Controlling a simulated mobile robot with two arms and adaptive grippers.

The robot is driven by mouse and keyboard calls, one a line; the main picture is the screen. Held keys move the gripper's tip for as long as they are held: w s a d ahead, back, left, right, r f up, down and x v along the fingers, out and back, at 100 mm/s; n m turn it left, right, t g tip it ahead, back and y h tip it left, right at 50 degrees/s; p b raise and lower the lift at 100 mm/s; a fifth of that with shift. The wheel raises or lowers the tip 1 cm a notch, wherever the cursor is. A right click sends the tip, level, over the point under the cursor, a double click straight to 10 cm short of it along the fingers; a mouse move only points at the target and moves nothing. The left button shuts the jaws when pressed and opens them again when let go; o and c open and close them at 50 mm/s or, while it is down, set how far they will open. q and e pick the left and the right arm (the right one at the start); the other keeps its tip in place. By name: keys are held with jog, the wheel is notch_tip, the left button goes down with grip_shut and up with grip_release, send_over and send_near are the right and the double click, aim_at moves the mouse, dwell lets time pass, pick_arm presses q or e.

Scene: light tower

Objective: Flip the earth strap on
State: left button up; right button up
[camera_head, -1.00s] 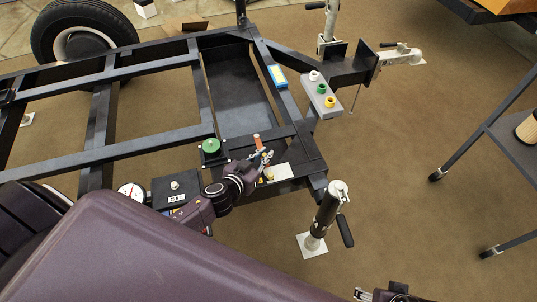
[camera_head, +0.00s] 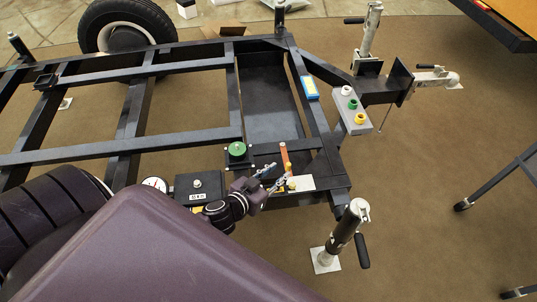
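A narrow orange-red upright piece (camera_head: 285,157) stands on the dark frame near its front corner; it may be the earth strap's lever, but it carries no label I can read. My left gripper (camera_head: 276,177) is just below and left of it in the head view, with two metallic fingers spread apart and nothing seen between them. I cannot tell whether a finger touches the orange piece. A small yellow piece (camera_head: 291,185) sits by the fingers, beside a white plate (camera_head: 304,183). My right gripper is out of view.
A green round knob (camera_head: 237,149) and a black box (camera_head: 198,185) are left of the gripper. A grey block with white, green and yellow knobs (camera_head: 349,117) is up right. A jack post (camera_head: 345,228) stands at right.

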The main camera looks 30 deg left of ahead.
pick_arm(q)
jog(key=v, duration=0.5)
dwell(0.5)
